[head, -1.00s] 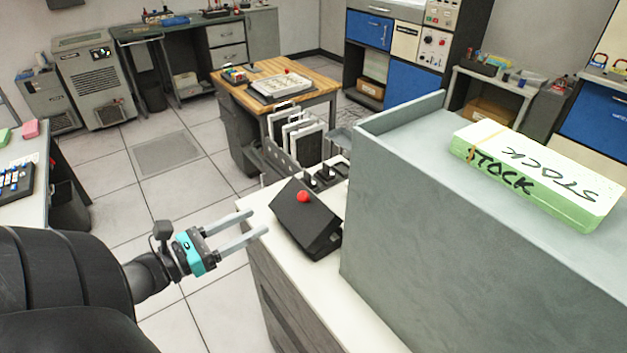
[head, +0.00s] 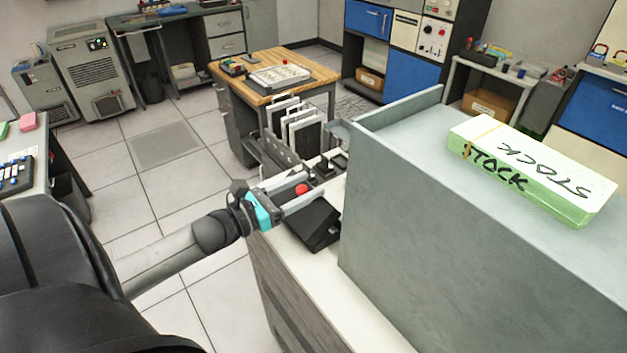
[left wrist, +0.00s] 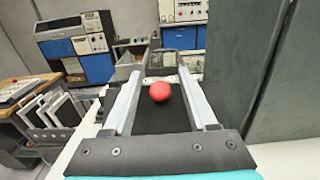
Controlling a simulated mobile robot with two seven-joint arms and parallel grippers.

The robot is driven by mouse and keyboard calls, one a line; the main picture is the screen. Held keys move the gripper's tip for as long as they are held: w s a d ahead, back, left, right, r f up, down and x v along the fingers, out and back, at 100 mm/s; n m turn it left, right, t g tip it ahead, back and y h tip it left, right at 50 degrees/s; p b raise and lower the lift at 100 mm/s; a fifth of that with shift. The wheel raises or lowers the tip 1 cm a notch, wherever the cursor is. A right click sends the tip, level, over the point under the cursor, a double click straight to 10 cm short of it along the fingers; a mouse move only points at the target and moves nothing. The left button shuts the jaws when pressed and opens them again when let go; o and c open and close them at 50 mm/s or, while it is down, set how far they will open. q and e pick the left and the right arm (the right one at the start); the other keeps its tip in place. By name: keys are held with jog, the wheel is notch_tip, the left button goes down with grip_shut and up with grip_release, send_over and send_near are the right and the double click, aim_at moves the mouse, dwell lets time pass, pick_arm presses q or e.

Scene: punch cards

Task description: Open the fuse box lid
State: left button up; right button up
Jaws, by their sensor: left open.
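The fuse box (head: 316,226) is a black box with a sloped lid and a red knob (head: 301,189), standing on the white counter beside the grey cabinet. The lid looks shut. My left gripper (head: 308,186) is open, with its two pale fingers on either side of the red knob in the head view. In the left wrist view the red knob (left wrist: 160,91) sits between the open fingers, over the dark lid (left wrist: 160,116). I cannot tell whether a finger touches it. My right gripper is not in view.
A tall grey cabinet (head: 450,230) stands close on the right, with a block marked STOCK (head: 535,165) on top. A rack of framed panels (head: 300,130) stands behind the box. A wooden table (head: 322,72) is farther back. Open floor lies to the left.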

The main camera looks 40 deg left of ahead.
pick_arm(q)
jog(key=shift+x, duration=1.3)
grip_shut()
dwell(0.6)
